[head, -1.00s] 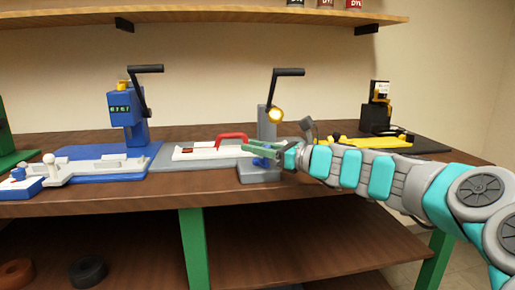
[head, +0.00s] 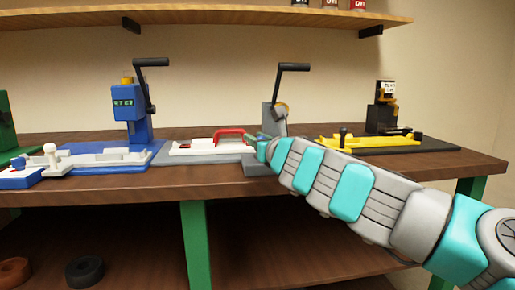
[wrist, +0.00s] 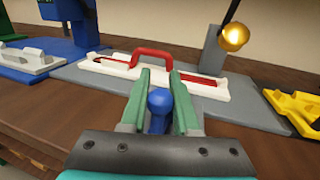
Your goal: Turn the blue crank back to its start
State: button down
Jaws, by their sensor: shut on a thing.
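The blue crank's rounded knob (wrist: 159,108) shows in the wrist view, between the two green fingers of my gripper (wrist: 161,78). My gripper is shut on this knob. The rest of the crank is hidden below the fingers and the wrist. In the head view my gripper (head: 258,142) is at the front right of the grey fixture (head: 205,157), by its grey block (head: 256,167). The crank cannot be made out there behind my gripper and arm.
A white tray (wrist: 108,70) with a red handle (wrist: 150,53) lies just beyond my fingers. A grey post with a black lever (head: 279,92) and a gold ball (wrist: 234,37) rises behind. A blue press (head: 128,113) stands left, a yellow fixture (head: 350,142) right.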

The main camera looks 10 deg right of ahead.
jog(key=shift+w+a+m+t+h+b, duration=0.15)
jog(key=shift+m+h+b, duration=0.35)
jog(key=shift+m+h, duration=0.55)
jog(key=shift+w+a+m+t+h+b, duration=0.15)
jog(key=shift+m+h+b, duration=0.45)
jog(key=shift+h, duration=0.85)
jog(key=m+h, duration=0.1)
jog(key=h, duration=0.1)
jog(key=m+g+h, duration=0.1)
jog(key=h, duration=0.1)
jog(key=m+h+p, duration=0.1)
jog(key=m+h, duration=0.1)
jog(key=shift+w+a+r, duration=0.1)
jog(key=shift+w+a, duration=0.05)
jog(key=shift+w, duration=0.2)
jog(key=m+g+h, duration=0.1)
jog(key=h, duration=0.1)
jog(key=m+g+h, duration=0.2)
jog(key=w+m+g+h+p, duration=0.1)
jog(key=m+g+h, duration=0.1)
jog(key=h, duration=0.1)
jog(key=shift+d+m, duration=0.25)
jog(key=shift+d, duration=0.05)
jog(key=shift+d+m+g+h, duration=0.15)
jog(key=shift+m+g+h, duration=0.7)
jog(key=shift+g, duration=0.35)
jog(key=shift+w+d+m+g+h, duration=0.15)
jog(key=shift+m+g+h, duration=0.3)
jog(key=shift+m+g, duration=0.35)
